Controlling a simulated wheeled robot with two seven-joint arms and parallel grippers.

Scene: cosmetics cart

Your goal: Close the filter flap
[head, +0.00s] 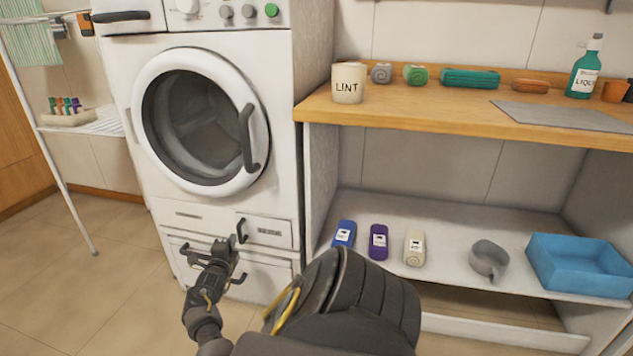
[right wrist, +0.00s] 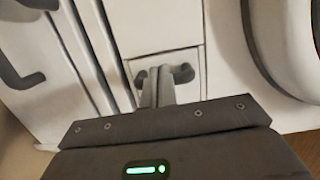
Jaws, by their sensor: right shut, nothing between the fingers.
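The filter flap (head: 279,232) is a small white panel low on the front of the white machine, right of a long drawer panel, with a dark handle (head: 241,228) at its left side. It looks about flush with the front; I cannot tell whether a small gap is left. My right gripper (head: 235,241) is shut and empty, its fingertips at the handle. In the right wrist view the shut fingers (right wrist: 157,88) point at the flap (right wrist: 194,91), beside the dark handle (right wrist: 184,73). Contact cannot be told. My left gripper is not in view.
A wooden counter (head: 420,105) and a shelf (head: 450,250) with bottles and a blue bin (head: 580,268) stand to the right.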

